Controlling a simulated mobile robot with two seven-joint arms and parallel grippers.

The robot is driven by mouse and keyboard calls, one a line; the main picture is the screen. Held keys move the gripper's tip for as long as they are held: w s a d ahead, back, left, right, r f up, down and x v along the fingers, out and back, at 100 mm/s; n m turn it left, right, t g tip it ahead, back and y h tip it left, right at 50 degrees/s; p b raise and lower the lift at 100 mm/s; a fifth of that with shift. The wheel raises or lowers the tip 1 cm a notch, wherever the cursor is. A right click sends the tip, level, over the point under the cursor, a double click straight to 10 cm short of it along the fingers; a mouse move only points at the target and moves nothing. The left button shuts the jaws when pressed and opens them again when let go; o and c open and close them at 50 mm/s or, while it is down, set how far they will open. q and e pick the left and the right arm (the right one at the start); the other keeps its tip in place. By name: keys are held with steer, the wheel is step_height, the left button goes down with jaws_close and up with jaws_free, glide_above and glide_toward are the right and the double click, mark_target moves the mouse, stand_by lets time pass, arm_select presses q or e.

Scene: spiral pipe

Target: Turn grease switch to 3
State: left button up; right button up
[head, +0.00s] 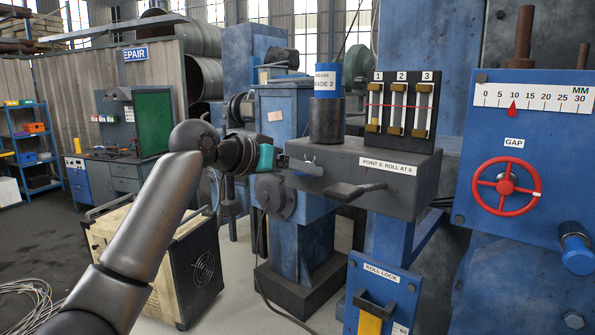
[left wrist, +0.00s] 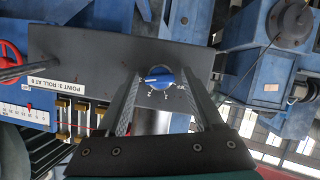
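The likely grease switch is a round blue knob (left wrist: 158,77) with a pale pointer line and small white marks around it, on a dark panel. My right gripper is not in view.
A grease container (head: 327,80) labelled grade 2 and a gauge panel (head: 403,110) numbered 1, 2, 3 stand on the box. A dark lever (head: 350,191) sticks out in front.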

arm_select(q)
steer(key=shift+o, duration=0.2)
steer(key=shift+a, duration=0.1)
steer(key=b+v, duration=0.4)
steer(key=v, duration=1.1)
steer(key=shift+s, duration=0.1)
